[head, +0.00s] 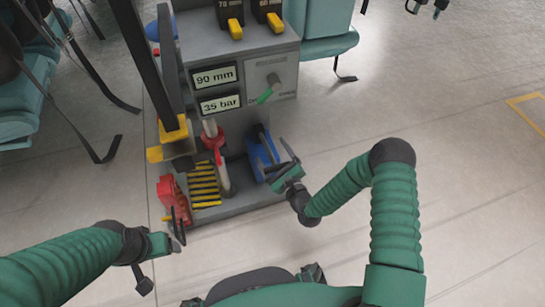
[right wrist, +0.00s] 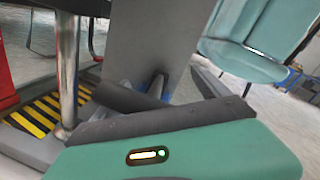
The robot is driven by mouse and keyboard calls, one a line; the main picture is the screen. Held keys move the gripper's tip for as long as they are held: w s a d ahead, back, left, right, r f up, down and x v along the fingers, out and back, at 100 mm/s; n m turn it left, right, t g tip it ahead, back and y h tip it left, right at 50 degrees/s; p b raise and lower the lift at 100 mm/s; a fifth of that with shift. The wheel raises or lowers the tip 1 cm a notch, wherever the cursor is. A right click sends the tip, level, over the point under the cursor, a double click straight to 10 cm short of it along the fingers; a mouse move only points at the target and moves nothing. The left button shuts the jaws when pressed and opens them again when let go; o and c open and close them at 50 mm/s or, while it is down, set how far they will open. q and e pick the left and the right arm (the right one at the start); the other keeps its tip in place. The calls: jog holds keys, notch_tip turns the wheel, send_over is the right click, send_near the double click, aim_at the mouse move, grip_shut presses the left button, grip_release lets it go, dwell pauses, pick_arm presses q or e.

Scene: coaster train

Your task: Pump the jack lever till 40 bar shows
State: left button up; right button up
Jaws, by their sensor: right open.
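The grey jack stand (head: 250,100) is at the middle of the head view. Its upper display (head: 214,77) reads 90 mm and its lower display (head: 220,104) reads 35 bar. A blue pump block (head: 259,157) with a dark bar, apparently the lever, sits low on the stand's right side; some blue shows in the right wrist view (right wrist: 157,86). My right gripper (head: 279,163) is open at the block's right edge; I cannot tell whether it touches the lever. My left gripper (head: 175,237) is in front of a red part (head: 168,197); its jaw state is unclear.
A metal post with a red collar (head: 213,139) stands beside yellow-black stripes (head: 203,184). Teal seats (head: 325,47) with hanging straps flank the stand.

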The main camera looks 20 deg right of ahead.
grip_shut()
jog(key=shift+r+p, duration=0.4)
jog(key=shift+p, duration=0.25)
jog(key=r+g+p, duration=0.1)
jog(key=p, duration=0.2)
jog(key=w+r+g+p, duration=0.1)
jog(key=r+p, duration=0.1)
jog(key=p, duration=0.1)
jog(key=r+p, duration=0.2)
jog(key=p, duration=0.2)
jog(key=shift+w+g+h, duration=0.3)
jog(key=shift+w+g, duration=0.1)
jog(key=w+r+g+p, duration=0.2)
jog(key=p, duration=0.2)
jog(key=shift+m+p, duration=0.35)
jog(key=shift+m, duration=0.05)
jog(key=shift+w+r+g+p, duration=0.1)
jog(key=shift+w+g+p, duration=0.2)
jog(key=shift+w, duration=0.05)
jog(key=shift+w+a+r+p, duration=0.1)
jog(key=shift+w+r+p, duration=0.1)
jog(key=shift+w+r, duration=0.3)
jog(key=shift+w+r+p, duration=0.2)
jog(key=shift+w+r, duration=0.1)
jog(key=shift+w, duration=0.4)
